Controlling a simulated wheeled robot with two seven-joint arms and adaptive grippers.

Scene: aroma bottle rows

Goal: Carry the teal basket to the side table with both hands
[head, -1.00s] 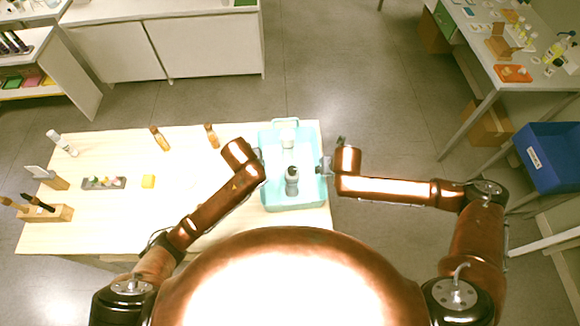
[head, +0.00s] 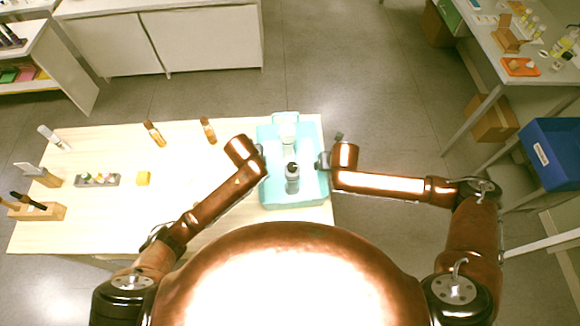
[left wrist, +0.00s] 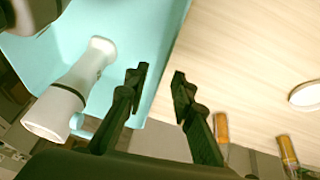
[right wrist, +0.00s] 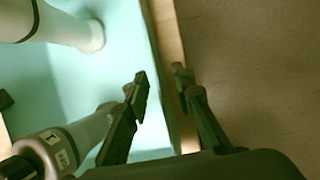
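The teal basket (head: 262,195) sits at the right end of the pale wooden table (head: 100,225). In the left wrist view my left fingers (left wrist: 159,78) are apart, one on each side of the basket wall. My right gripper (head: 322,160) is at its right wall. In the right wrist view my right fingers (right wrist: 160,80) are also apart, with the wall between them. I cannot tell whether they touch it.
A table with an orange tray (head: 520,67) stands far right, by a blue bin (head: 552,155).

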